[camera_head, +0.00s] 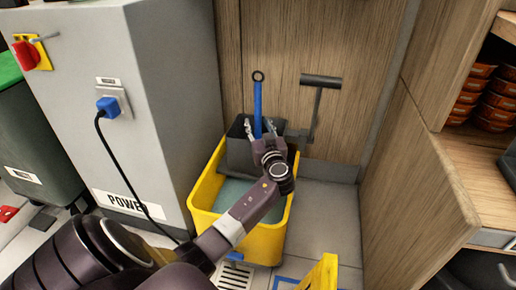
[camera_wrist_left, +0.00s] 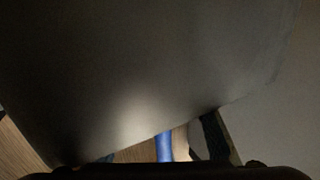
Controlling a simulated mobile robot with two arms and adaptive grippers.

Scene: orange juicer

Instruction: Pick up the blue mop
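The blue mop (camera_head: 257,105) stands upright in the yellow bucket (camera_head: 262,243). Its thin blue handle ends in a dark ring at the top, and its lower part is hidden. My left gripper (camera_head: 260,127) is over the bucket's dark wringer (camera_head: 238,151). Its two fingers are apart, one on each side of the handle in the head view. I cannot tell if they touch it or how far in front of it they are. The left wrist view is dark, with a piece of the blue handle (camera_wrist_left: 165,147) near the bottom. My right gripper is out of view.
A grey cabinet (camera_head: 165,100) with a blue plug and cable stands left of the bucket. A wooden door (camera_head: 415,190) stands at the right. A yellow object (camera_head: 322,273) is at the front.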

